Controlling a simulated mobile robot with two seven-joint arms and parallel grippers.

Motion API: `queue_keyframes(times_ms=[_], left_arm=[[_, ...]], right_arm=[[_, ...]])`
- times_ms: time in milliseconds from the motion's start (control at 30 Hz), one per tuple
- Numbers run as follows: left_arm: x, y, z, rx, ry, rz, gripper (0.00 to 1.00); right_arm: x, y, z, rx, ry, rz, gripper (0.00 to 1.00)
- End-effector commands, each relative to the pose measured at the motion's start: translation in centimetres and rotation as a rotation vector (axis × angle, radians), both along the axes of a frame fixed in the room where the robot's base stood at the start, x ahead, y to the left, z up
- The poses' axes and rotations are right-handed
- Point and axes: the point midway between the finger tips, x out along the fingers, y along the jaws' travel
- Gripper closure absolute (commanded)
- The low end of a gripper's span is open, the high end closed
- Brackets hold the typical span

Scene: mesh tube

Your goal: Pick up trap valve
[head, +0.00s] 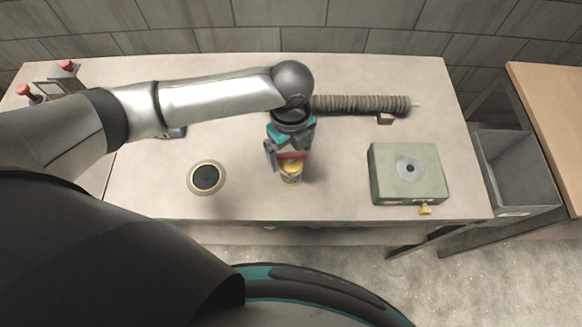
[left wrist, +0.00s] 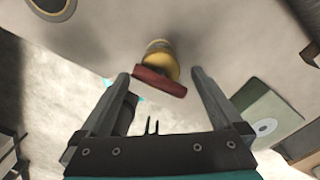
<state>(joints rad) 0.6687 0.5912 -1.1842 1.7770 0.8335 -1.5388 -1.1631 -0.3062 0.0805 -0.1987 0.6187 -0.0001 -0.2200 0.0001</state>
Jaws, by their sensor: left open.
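The trap valve appears to be the yellow body (head: 291,174) with a red handle (head: 291,156), standing on the table near its front middle. In the left wrist view, its yellow body (left wrist: 161,62) and red bar-like handle (left wrist: 160,83) show between and just beyond the fingertips. My left gripper (head: 284,158) is right at the valve from above, partly covering it in the head view. In the left wrist view, my left gripper (left wrist: 158,74) is open, with a finger on each side of the red handle and gaps on both sides. My right gripper is not in view.
A round black disc with a pale rim (head: 207,178) lies left of the valve. A green box (head: 408,174) with a grey disc on top stands right. A ribbed hose (head: 362,104) lies behind. A grey bin (head: 515,172) stands beyond the table's right edge. Bare tabletop (head: 335,160) surrounds the valve.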

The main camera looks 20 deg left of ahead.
Motion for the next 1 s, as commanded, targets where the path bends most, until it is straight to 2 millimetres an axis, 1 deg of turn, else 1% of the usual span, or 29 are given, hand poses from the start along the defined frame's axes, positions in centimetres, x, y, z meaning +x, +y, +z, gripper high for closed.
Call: queue_keyframes(times_ms=[33, 100, 267, 500, 600, 867, 1000], left_arm=[[0.0, -0.1, -0.9, -0.001, 0.001, 0.001, 0.00], [0.0, -0.1, -1.5, -0.001, -0.001, 0.000, 0.00], [0.0, -0.1, -2.4, -0.001, 0.000, 0.001, 0.00], [-0.3, -0.1, -5.9, -0.001, 0.001, 0.001, 0.00], [-0.2, -0.1, -6.8, 0.000, -0.002, 0.001, 0.00], [-0.2, -0.1, -7.0, -0.001, -0.003, 0.000, 0.00], [-0.2, -0.1, -7.0, -0.001, -0.003, 0.000, 0.15]], right_arm=[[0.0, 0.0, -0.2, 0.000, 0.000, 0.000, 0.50], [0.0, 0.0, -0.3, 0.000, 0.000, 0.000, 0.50], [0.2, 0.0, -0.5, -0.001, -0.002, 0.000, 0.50], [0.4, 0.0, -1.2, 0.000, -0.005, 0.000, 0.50], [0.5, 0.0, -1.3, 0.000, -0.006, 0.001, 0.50], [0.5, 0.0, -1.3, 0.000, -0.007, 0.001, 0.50], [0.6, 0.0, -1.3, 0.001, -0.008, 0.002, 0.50]])
